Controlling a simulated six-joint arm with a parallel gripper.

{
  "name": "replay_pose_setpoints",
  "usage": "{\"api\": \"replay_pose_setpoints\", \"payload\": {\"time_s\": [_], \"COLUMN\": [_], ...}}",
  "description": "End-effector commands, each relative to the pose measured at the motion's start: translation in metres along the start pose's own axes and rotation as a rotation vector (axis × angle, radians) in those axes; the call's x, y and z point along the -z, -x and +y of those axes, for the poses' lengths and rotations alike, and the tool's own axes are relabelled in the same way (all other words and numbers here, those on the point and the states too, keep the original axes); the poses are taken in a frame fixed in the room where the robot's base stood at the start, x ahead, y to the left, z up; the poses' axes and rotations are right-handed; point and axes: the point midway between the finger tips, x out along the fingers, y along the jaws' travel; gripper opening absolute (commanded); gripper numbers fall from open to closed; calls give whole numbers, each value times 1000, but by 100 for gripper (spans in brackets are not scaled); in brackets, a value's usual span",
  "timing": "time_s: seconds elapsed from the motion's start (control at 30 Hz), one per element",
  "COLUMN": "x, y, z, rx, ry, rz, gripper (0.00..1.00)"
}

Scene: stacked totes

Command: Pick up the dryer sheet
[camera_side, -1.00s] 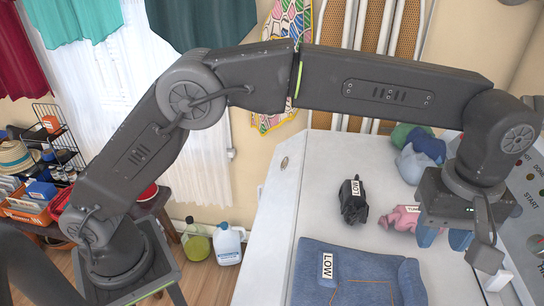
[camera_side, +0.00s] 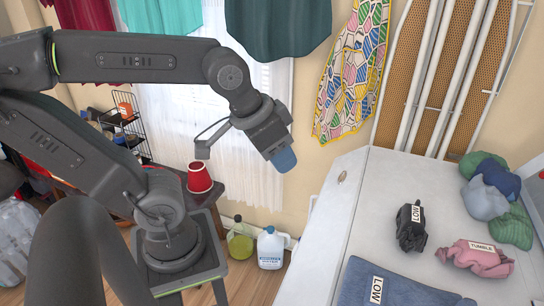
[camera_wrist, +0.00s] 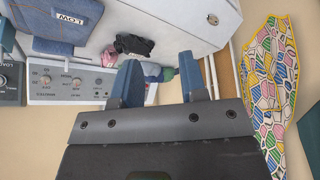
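I cannot make out a dryer sheet in either current view. My gripper (camera_side: 284,160) hangs in the air left of the white machine top (camera_side: 330,235), in front of the window curtain in the side view. In the wrist view my gripper (camera_wrist: 160,82) has its two blue fingers wide apart, with nothing held between them. On the machine top lie a dark crumpled garment (camera_side: 411,228) tagged LOW, a pink one (camera_side: 476,259) tagged TUMBLE and folded denim (camera_side: 385,288) tagged LOW. A green and blue cloth pile (camera_side: 492,192) lies at the far right.
Ironing boards (camera_side: 445,75) and a patterned cloth (camera_side: 352,70) are at the wall. A control panel (camera_wrist: 70,82) shows in the wrist view.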

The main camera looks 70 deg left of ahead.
Motion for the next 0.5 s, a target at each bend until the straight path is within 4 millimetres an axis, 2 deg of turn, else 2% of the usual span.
{"api": "replay_pose_setpoints", "payload": {"time_s": [0.03, 0.13, 0.5], "x": [-7, -14, -15], "y": [-2, -4, -5], "z": [-4, -6, -6], "rx": [6, 12, 12], "ry": [-12, -34, -39], "rz": [12, 21, 19], "gripper": [39, 49, 83]}}
